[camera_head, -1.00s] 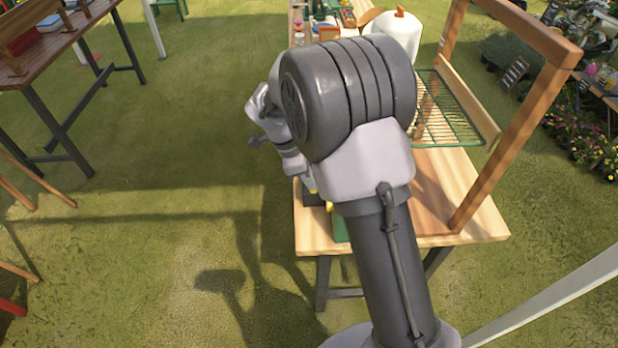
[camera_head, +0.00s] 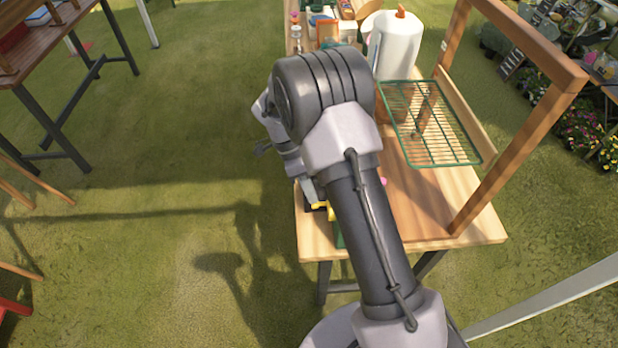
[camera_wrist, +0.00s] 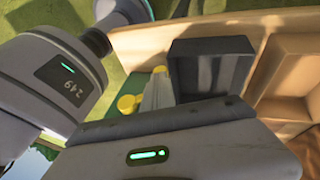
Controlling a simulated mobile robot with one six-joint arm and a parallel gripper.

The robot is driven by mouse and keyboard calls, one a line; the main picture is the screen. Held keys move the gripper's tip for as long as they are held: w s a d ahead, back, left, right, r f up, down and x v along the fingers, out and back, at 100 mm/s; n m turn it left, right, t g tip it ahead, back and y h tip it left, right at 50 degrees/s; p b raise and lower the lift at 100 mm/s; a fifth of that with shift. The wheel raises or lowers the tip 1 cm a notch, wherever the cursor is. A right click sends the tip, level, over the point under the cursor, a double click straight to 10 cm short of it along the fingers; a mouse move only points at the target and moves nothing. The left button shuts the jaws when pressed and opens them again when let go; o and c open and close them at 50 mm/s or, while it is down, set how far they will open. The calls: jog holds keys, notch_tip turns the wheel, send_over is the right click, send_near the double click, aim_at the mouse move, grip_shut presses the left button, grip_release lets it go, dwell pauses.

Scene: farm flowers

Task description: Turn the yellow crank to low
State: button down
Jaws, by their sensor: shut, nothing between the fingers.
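The yellow crank (camera_head: 322,207) shows as small yellow bits at the left edge of the wooden bench, beside my arm. My arm hides most of its surroundings. In the wrist view, yellow round parts (camera_wrist: 127,104) lie by a green surface, close to a pale grey piece that looks like my gripper's fingers. The crank's setting and any marks cannot be read. My gripper (camera_head: 309,190) points down just above the yellow parts, largely hidden behind my wrist, and is shut and empty. Whether it touches the crank cannot be told.
A dark open box (camera_wrist: 210,68) stands close by in the wrist view. A green wire rack (camera_head: 430,122), a white container (camera_head: 392,45) and a wooden frame (camera_head: 515,145) occupy the bench's right and back.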

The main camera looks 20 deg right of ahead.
jog(key=shift+f, duration=0.2)
jog(key=shift+s+f+b, duration=0.25)
jog(key=shift+f+b, duration=0.1)
jog(key=shift+f, duration=0.2)
jog(key=shift+s+f+b, duration=0.2)
jog(key=shift+f+b, duration=0.1)
jog(key=shift+f, duration=0.4)
